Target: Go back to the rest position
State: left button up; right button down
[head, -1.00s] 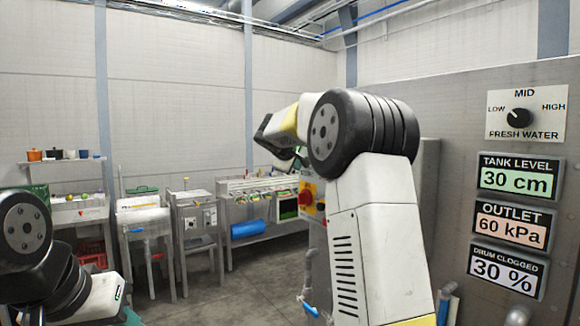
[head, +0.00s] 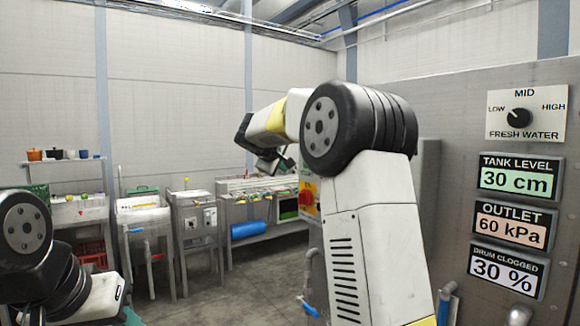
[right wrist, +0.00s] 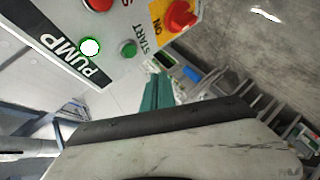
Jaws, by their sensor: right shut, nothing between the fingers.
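My right arm rises in front of me in the head view, bent at its elbow, with the forearm reaching away to the left. My right gripper (head: 270,164) is small and partly hidden at the end of that forearm. In the right wrist view its green fingers (right wrist: 158,92) are together, with nothing between them. They are near the pump panel (right wrist: 130,75) in that picture, apparently clear of it. My left arm shows at the lower left of the head view, and its gripper is out of the picture.
A steel cabinet with a fresh water knob (head: 520,117) and readouts for tank level (head: 517,177), outlet and drum stands close on the right. The pump panel has a lit indicator (right wrist: 90,47) and a red knob (right wrist: 181,15). Sinks and benches (head: 198,215) line the back; floor between is open.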

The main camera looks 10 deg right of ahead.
dwell(0.3)
jog(key=s+a+f+m+g+y, duration=0.1)
jog(key=s+f, duration=0.5)
jog(key=s, duration=0.8)
jog(key=s+a+f+m+g+y, duration=0.2)
jog(key=s+f, duration=0.4)
jog(key=s, duration=0.8)
jog(key=s+a+f+m+g+y, duration=0.2)
jog(key=s+a+f+m+y, duration=0.1)
jog(key=s, duration=1.1)
notch_tip(320, 180, down, 4)
jog(key=m+y, duration=0.1)
jog(key=y, duration=0.1)
jog(key=shift+s+a+r+m+y, duration=0.15)
jog(key=shift+s+r+m+y, duration=0.1)
jog(key=shift+s+m+y, duration=0.1)
